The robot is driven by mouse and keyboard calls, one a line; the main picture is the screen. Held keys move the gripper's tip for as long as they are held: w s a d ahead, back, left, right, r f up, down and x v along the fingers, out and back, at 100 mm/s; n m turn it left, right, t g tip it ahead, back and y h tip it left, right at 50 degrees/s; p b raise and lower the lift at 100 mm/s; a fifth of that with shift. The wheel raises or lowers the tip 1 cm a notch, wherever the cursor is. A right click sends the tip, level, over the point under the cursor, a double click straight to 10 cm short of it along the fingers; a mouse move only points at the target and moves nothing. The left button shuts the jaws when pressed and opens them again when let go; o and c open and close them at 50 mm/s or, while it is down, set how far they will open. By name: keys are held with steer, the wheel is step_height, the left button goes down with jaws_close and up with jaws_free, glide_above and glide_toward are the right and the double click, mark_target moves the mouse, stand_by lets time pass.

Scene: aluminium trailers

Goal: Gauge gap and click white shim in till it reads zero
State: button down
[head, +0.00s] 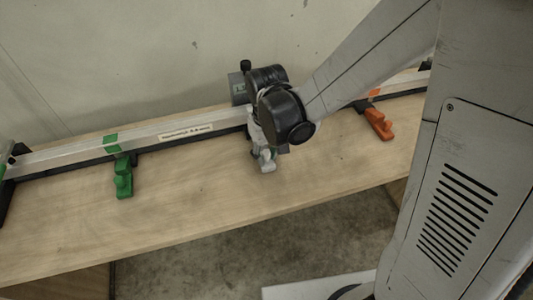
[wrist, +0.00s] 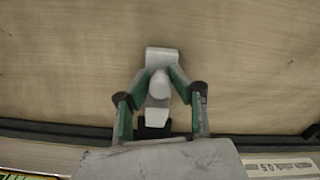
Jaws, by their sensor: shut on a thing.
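The white shim (wrist: 162,54) is between the green-padded fingers of my gripper (wrist: 160,82), which are shut on its rounded grip. Its wide end points away from the rail in the wrist view. In the head view the white shim (head: 267,163) shows below my wrist, at the front side of the long aluminium rail (head: 65,153). A dark block lies at its rail-side end, and I cannot tell how deep the shim sits. A grey box with a small greenish display (head: 239,88) stands behind my wrist; its reading is too small to make out.
A green shim (head: 123,180) sits at the rail on the left and an orange shim (head: 378,122) on the right. The wooden bench (head: 200,200) is clear in front of the rail. A pale wall (head: 130,60) rises close behind. A printed label (head: 186,131) is on the rail.

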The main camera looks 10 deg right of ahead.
steer(key=shift+w, duration=0.1)
steer(key=w, duration=0.3)
steer(key=w+b, duration=0.1)
steer(key=shift+w+a+f, duration=0.1)
steer(key=shift+w+a, duration=0.15)
steer(key=shift+a, duration=0.15)
steer(key=shift+w, duration=0.1)
steer(key=c, duration=1.5)
jaws_free()
steer(key=shift+w, duration=0.1)
steer(key=shift+c, duration=0.2)
steer(key=shift+r, duration=0.2)
step_height(320, 180, up, 12)
